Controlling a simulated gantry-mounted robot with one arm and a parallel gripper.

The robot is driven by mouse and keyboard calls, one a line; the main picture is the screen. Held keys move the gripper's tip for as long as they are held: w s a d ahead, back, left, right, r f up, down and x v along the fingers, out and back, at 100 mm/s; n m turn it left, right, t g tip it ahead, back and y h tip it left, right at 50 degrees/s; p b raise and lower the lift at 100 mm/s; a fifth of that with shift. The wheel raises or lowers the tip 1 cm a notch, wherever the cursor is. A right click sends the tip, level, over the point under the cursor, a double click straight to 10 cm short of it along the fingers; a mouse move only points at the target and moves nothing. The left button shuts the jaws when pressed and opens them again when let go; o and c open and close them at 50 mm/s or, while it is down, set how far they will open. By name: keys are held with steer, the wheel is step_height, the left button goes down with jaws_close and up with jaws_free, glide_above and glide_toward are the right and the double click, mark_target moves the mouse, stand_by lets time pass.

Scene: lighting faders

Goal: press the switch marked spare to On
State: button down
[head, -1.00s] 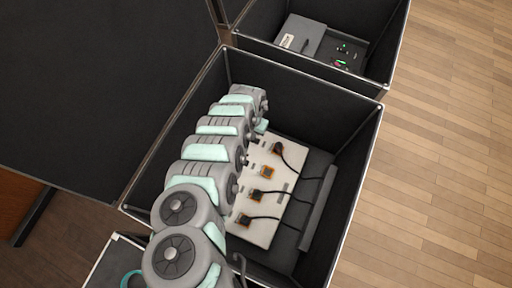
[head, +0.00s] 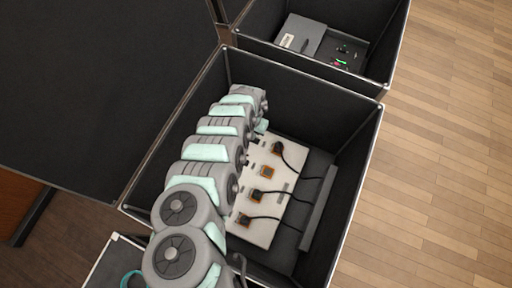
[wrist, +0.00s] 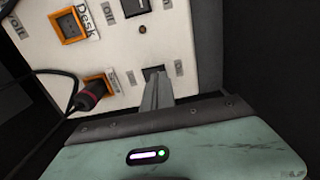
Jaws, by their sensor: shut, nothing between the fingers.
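A white panel (wrist: 115,45) with orange sockets and dark switches fills the upper part of the wrist view. My gripper (wrist: 155,76) is shut and empty, its fingertips over the dark switch (wrist: 152,71) at the panel's lower edge. The fingertips partly hide this switch; I cannot tell whether they touch it or which way it is set. The label (wrist: 114,76) left of it, by a socket, is too small to read surely. In the head view the white panel (head: 262,228) lies in the open case, and my arm hides most of the gripper.
An orange socket (wrist: 70,26) marked Desk and another switch (wrist: 134,9) lie farther up the panel. A black plug (wrist: 92,94) with a cable is left of my fingers. The case's dark walls (head: 345,150) surround the panel. A second case (head: 392,60) stands behind.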

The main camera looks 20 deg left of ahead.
steer(key=shift+f+b, duration=0.55)
steer(key=shift+f, duration=0.25)
stand_by(0.4)
step_height(320, 180, up, 7)
steer(key=p, duration=0.7)
steer(key=shift+r, duration=0.1)
stand_by(0.3)
